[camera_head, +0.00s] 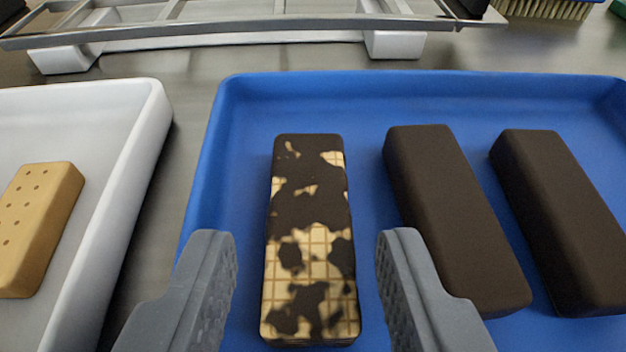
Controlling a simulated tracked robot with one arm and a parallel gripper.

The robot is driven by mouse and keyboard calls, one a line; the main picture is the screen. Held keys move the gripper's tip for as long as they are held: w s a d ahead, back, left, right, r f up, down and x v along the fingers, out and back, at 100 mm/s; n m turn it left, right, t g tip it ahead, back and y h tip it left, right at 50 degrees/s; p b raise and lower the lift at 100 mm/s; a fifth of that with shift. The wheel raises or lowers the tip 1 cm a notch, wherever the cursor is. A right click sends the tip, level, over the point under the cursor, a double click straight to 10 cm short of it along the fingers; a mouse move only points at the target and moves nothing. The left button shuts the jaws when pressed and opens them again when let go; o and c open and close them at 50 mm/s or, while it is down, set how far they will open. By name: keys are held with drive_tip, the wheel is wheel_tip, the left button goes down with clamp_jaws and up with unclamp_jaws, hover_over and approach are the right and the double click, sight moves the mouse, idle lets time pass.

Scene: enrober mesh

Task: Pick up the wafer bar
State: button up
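The wafer bar (311,240) lies lengthwise in the blue tray (400,84). It is pale with a grid pattern and patchy dark chocolate over it. My gripper (307,262) is open, with one grey finger to the left of the wafer bar and the other to its right. There is a gap between each finger and the bar, and neither finger looks to be touching it. The lower parts of the fingers run out of the picture.
Two fully dark bars, one nearer (452,215) and one farther right (562,220), lie in the blue tray. A white tray (145,150) at left holds a tan biscuit bar (38,228). A metal rack (250,24) on white feet and a brush (545,8) are behind.

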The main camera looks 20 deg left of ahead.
sight(310, 211)
drive_tip(key=shift+w+a+f+b, duration=0.25)
drive_tip(key=shift+w+f+b, duration=0.15)
drive_tip(key=shift+w+f, duration=0.55)
drive_tip(key=shift+w+a+r, duration=0.1)
drive_tip(key=shift+w+a, duration=0.05)
drive_tip(key=shift+w, duration=0.4)
drive_tip(key=c, duration=0.5)
drive_tip(key=shift+c, duration=0.2)
drive_tip(key=shift+r, duration=0.1)
